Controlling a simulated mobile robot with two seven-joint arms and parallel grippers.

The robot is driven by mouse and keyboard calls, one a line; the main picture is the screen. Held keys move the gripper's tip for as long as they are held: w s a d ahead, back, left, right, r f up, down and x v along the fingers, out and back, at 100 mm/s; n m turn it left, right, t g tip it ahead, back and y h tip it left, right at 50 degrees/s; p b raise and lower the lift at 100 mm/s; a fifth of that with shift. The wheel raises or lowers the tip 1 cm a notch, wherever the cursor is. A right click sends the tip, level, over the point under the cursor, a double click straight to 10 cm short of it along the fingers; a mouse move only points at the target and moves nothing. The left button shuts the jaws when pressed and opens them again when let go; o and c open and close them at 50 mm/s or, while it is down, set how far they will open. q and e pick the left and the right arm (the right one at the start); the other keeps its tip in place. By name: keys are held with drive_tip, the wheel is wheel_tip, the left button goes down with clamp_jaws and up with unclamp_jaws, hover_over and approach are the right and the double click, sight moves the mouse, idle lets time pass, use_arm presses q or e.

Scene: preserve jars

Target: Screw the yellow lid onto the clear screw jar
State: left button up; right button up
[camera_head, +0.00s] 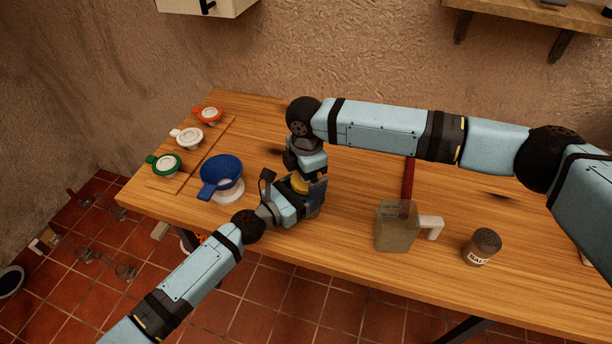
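A small patch of the yellow lid (300,184) shows between my two grippers, near the middle of the table. My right gripper (306,182) points down from above at the lid; its fingers are mostly hidden by the arms. My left gripper (275,192) comes in from the lower left, close beside the lid, with a dark finger part standing up. I cannot make out the clear screw jar; the grippers cover the area below the lid. Whether either gripper is shut on something cannot be seen.
A blue funnel (222,171) stands on a white base left of the grippers. Green (165,164), white (188,138) and orange (208,114) handled pieces line the left side. A greenish jug (395,228), a brown-topped salt jar (482,246) and a red bar (408,180) are right.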

wheel_tip(320, 180, up, 4)
drive_tip(key=shift+f, duration=0.15)
